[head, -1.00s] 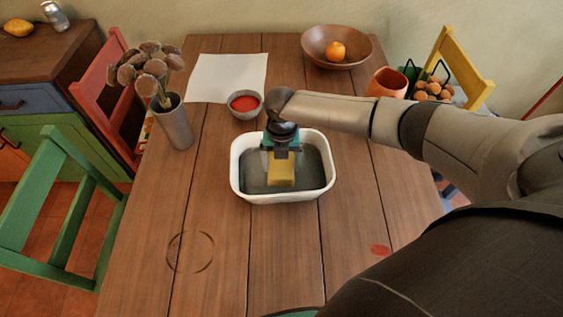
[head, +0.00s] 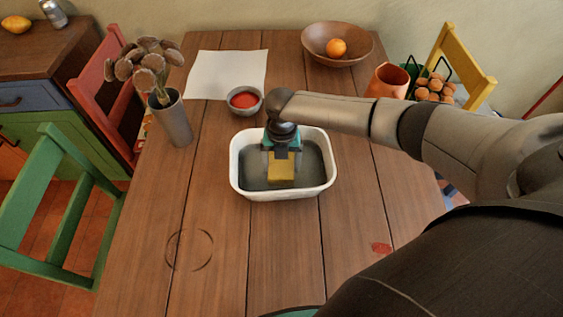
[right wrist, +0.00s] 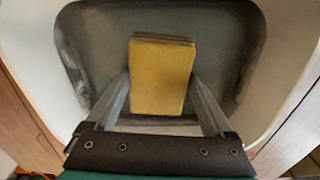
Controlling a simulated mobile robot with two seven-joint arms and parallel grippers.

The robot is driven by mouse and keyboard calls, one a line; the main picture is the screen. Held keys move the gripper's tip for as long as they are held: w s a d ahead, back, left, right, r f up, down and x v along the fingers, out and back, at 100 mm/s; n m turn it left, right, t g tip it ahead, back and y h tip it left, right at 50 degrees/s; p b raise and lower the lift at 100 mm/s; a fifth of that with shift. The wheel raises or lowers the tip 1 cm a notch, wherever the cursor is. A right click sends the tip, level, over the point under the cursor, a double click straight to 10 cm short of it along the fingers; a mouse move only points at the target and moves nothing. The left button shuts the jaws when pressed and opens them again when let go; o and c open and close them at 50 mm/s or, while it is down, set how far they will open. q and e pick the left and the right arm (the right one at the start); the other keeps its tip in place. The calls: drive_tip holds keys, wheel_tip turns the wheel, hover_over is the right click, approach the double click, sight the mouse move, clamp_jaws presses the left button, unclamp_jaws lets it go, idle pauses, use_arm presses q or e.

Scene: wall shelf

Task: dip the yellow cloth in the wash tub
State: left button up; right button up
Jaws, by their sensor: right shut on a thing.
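The yellow cloth (head: 281,170) is a folded block. My right gripper (head: 281,158) is shut on it and points down inside the wash tub (head: 310,191), a white basin with grey liquid or a grey inside. In the right wrist view the cloth (right wrist: 161,75) sits between the two fingers of the gripper (right wrist: 161,92), with the tub's white rim (right wrist: 25,45) around. I cannot tell how deep the cloth sits in the tub. My left gripper is not in view.
A bowl of red content (head: 244,100) stands just behind the tub. A grey vase of dried flowers (head: 173,120) is at the left, a white sheet (head: 227,75) behind. A wooden bowl (head: 337,45) and an orange-brown pot (head: 387,81) stand at the back right.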

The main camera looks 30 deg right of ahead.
drive_tip(key=shift+f, duration=0.25)
drive_tip(key=shift+s+f, duration=0.15)
idle(1.2)
wheel_tip(320, 180, up, 13)
drive_tip(key=p, duration=1.2)
